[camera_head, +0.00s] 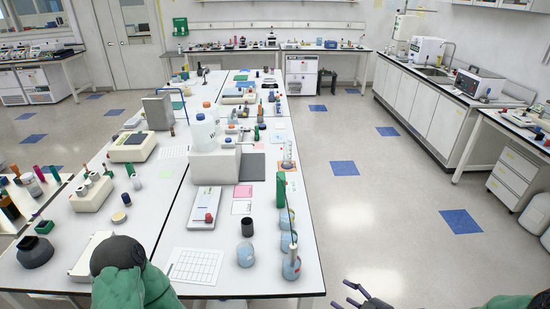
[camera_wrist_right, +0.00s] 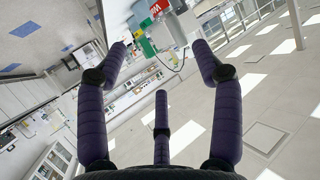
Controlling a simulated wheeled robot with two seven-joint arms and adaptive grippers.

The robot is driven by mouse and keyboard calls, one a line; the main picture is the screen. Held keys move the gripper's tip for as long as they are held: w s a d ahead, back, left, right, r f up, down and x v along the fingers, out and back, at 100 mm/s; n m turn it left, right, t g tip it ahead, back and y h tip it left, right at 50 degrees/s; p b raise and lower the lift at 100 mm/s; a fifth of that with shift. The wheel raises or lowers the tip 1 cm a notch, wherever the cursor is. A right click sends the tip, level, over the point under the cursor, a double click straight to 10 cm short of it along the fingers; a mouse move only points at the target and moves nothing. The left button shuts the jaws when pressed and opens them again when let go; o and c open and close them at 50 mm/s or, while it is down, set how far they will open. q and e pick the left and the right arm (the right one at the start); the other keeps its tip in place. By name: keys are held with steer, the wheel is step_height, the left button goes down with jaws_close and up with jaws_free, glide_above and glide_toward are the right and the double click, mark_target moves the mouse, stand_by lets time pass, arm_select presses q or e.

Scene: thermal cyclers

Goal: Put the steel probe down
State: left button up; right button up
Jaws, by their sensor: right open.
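What looks like the steel probe (camera_head: 293,243) stands upright in a flask of pale blue liquid (camera_head: 291,269) at the table's front right corner. A thin dark cable runs from it toward a slim green device (camera_head: 281,191). My right gripper (camera_head: 352,293) is off the table's right side, over the floor, apart from the probe. In the right wrist view its dark purple fingers (camera_wrist_right: 161,48) are spread with nothing between them. My left arm's green sleeve and dark joint show at lower left; its gripper is not visible.
A blue-filled beaker (camera_head: 245,255) and a black cup (camera_head: 247,226) stand left of the flask. A gridded sheet (camera_head: 195,266) and a white instrument with a red knob (camera_head: 203,207) lie further left. The floor (camera_head: 400,230) right of the table is clear.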

steer(key=s+a+f+m+g+h+b, duration=0.1)
steer(key=a+f+m+g+b, duration=0.15)
steer(key=f, duration=0.55)
steer(key=s+a+f+m+g+h+b, duration=0.1)
steer(key=a+f+m+h+b, duration=0.15)
steer(key=f, duration=0.55)
arm_select(q)
step_height(320, 180, down, 10)
steer(key=b, duration=0.5)
steer(key=shift+s+d, duration=0.25)
arm_select(e)
steer(key=s+a+f+m+g, duration=0.2)
steer(key=s+a+f+g, duration=0.1)
steer(key=s+f, duration=0.4)
steer(key=s+a+f+m+g, duration=0.2)
steer(key=s+f+m+g, duration=0.1)
steer(key=s+f, duration=0.4)
step_height(320, 180, down, 2)
steer(key=shift+s+a+g+h, duration=0.3)
steer(key=shift+a+g+h, duration=0.05)
steer(key=shift+a, duration=0.05)
